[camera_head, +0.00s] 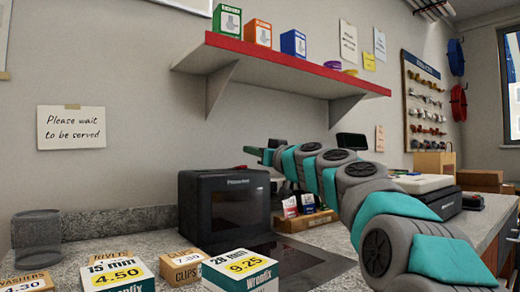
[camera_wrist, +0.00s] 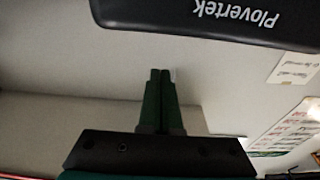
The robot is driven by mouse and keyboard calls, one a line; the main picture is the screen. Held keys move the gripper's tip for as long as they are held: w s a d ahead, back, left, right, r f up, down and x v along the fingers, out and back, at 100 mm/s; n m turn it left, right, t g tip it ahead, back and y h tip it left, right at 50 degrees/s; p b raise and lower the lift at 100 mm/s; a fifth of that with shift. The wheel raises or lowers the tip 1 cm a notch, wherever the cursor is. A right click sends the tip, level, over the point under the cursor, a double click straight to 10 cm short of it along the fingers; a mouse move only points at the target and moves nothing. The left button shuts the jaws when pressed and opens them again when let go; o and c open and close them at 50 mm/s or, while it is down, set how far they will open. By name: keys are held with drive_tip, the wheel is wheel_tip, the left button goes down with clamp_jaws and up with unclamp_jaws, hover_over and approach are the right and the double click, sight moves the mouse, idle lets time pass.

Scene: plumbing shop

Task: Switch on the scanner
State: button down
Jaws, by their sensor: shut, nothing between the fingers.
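A black box-shaped device (camera_head: 226,208) with a dark front window and a small brand label stands on the counter. It looks like the scanner. In the wrist view, a black edge (camera_wrist: 215,20) lettered "Plovertek", upside down, crosses the top. My gripper (camera_head: 248,150) is above the device's top right in the head view. In the wrist view my gripper (camera_wrist: 160,73) has its dark green fingers together with nothing between them, and a gap shows between the tips and the black edge. I cannot make out a power switch or a lit lamp.
A red-edged shelf (camera_head: 300,65) with small boxes hangs above my arm. Priced cartons (camera_head: 118,272) stand at the counter's front, and a grey cylinder (camera_head: 37,240) at the left. A scale-like device (camera_head: 430,190) is at the right. A dark flat panel (camera_head: 290,262) lies before the black device.

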sight(243, 167)
drive_tip(key=p+x, duration=0.1)
drive_tip(key=x, duration=0.3)
drive_tip(key=shift+w+a+p, duration=0.1)
drive_tip(key=shift+p, duration=0.2)
drive_tip(key=shift+s+d+f+b, duration=0.15)
drive_tip(key=shift+f+b, duration=0.2)
drive_tip(key=shift+f, duration=0.6)
drive_tip(key=shift+s+d+f+b, duration=0.1)
drive_tip(key=shift+s+f+b, duration=0.15)
drive_tip(key=shift+f, duration=0.7)
drive_tip(key=shift+f, duration=0.1)
drive_tip(key=f+b, duration=0.1)
drive_tip(key=b, duration=0.1)
drive_tip(key=shift+f+b, duration=0.2)
drive_tip(key=shift+b, duration=0.15)
drive_tip(key=shift+s+d+r+p, duration=0.15)
drive_tip(key=shift+r+p, duration=0.45)
drive_tip(key=shift+r, duration=0.5)
drive_tip(key=shift+s+d+r+p, duration=0.15)
drive_tip(key=shift+r+p, duration=0.4)
drive_tip(key=shift+r, duration=0.6)
drive_tip(key=shift+s+r, duration=0.15)
drive_tip(key=shift+s, duration=0.1)
drive_tip(key=s+d+f+b, duration=0.4)
drive_tip(key=s+f, duration=0.1)
drive_tip(key=s, duration=0.2)
drive_tip(key=shift+d, duration=0.4)
